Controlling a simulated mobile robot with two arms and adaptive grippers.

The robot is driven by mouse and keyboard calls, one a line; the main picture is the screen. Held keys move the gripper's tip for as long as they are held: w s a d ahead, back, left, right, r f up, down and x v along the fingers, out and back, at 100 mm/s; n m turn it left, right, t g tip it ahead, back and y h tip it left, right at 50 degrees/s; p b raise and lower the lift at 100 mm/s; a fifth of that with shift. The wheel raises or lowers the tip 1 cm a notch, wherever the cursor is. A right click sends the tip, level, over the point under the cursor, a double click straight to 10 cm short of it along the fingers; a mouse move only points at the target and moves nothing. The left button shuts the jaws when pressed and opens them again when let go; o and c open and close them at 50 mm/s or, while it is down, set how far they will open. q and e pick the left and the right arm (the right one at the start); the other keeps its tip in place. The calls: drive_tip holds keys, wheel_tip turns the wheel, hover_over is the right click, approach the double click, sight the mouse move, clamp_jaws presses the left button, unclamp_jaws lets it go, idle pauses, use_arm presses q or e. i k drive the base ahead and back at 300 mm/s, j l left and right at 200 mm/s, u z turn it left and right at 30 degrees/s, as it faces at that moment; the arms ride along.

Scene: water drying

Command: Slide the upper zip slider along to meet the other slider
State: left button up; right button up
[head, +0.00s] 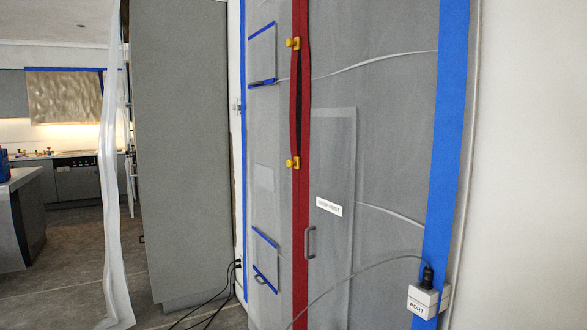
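A red zip strip (300,225) runs vertically down a grey sheet barrier (385,110). The upper zip slider (293,43) is yellow and sits near the top of the strip. The other slider (293,162), also yellow, sits well below it on the same strip. Between the two sliders the red strip is parted into a narrow dark gap (299,100). Neither of my grippers is in the head view, and nothing touches either slider.
Blue tape (446,150) edges the barrier. A box marked PORT (423,300) with a cable is at lower right. A grey door handle (311,242) sits right of the strip. Black cables (215,308) cross the floor. A grey panel (180,150) and plastic sheet (112,180) stand left.

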sight(289, 42)
drive_tip(key=i+j+z, duration=0.25)
drive_tip(key=z, duration=0.25)
drive_tip(key=i+j+z, duration=0.15)
drive_tip(key=j+z, duration=0.3)
